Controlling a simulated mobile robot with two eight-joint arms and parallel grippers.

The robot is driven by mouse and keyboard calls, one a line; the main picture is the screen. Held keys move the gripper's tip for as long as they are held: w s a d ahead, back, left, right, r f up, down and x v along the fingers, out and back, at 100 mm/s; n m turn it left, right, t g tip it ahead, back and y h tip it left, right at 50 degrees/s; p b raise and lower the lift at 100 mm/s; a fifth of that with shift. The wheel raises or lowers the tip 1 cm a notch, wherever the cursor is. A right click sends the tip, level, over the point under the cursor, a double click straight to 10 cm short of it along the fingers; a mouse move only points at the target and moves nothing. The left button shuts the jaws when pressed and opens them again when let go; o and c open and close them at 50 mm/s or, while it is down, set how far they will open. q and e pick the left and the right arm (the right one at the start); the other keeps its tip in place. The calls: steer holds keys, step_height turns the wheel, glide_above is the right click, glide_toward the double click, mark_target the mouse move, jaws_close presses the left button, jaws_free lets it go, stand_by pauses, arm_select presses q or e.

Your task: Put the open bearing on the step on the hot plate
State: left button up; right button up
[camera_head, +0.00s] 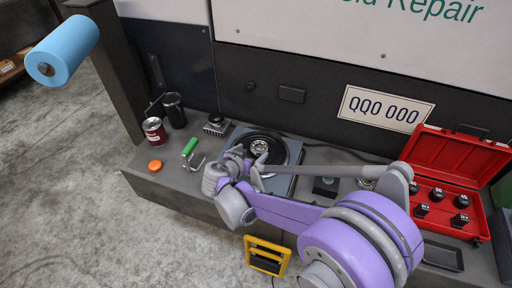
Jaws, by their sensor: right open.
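The open bearing (260,147), a small silver ring, shows at the middle of the black round top of the hot plate (285,150). The hot plate has a grey square base and sits on the dark step (160,185). My right gripper (254,167) is open, just at the near side of the bearing. My own wrist and fingers cover the near left part of the hot plate. I cannot tell whether a finger touches the bearing. My left gripper is not in view.
To the left on the step are a green-handled tool (190,147), an orange cap (155,166), a red can (154,131) and a black cup (174,110). A red case (470,155) of black sockets stands at the right. A yellow framed object (266,256) is below the step.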

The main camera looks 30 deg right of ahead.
steer(key=v, duration=0.6)
steer(key=s+a+f+n+g+y, duration=0.1)
steer(key=s+n+y, duration=0.4)
steer(key=s, duration=0.7)
steer(key=s+a+f+n+g+y, duration=0.1)
steer(key=s+a+f+n+y, duration=0.3)
steer(key=s, duration=0.8)
steer(key=shift+a+f+n+g+y+p, duration=0.2)
steer(key=shift+a+n+g+y+p, duration=0.15)
steer(key=shift+n, duration=0.45)
steer(key=shift+c, duration=0.3)
